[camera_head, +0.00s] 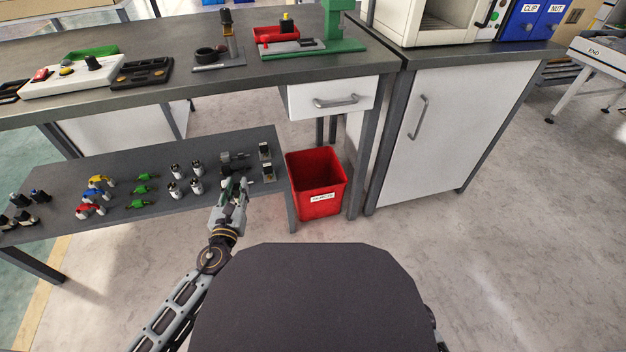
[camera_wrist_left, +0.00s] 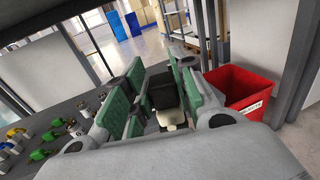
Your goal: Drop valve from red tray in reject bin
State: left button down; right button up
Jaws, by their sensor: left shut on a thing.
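My left gripper (camera_head: 234,188) is over the right part of the low grey shelf, left of the red reject bin (camera_head: 318,180). In the left wrist view its green-padded fingers (camera_wrist_left: 165,105) are shut on a small part with a black top and a cream lower end, apparently the valve (camera_wrist_left: 168,100). The head view hardly shows this part behind the fingers. The bin stands on the floor, open at the top, with a white label; it is at the right of the wrist view (camera_wrist_left: 245,90). A red tray (camera_head: 272,36) sits on the upper bench. My right gripper is out of view.
The low shelf (camera_head: 150,225) holds several coloured, green, and black-and-white parts. A bench leg (camera_head: 291,208) stands beside the bin's left side. The bench drawer (camera_head: 332,98) is above and behind the bin, and a white cabinet (camera_head: 430,140) is to its right.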

aim_at(312, 186)
jog(key=i, duration=1.4)
jog(key=l, duration=0.35)
jog(key=k+l, duration=0.15)
jog(key=l, duration=0.15)
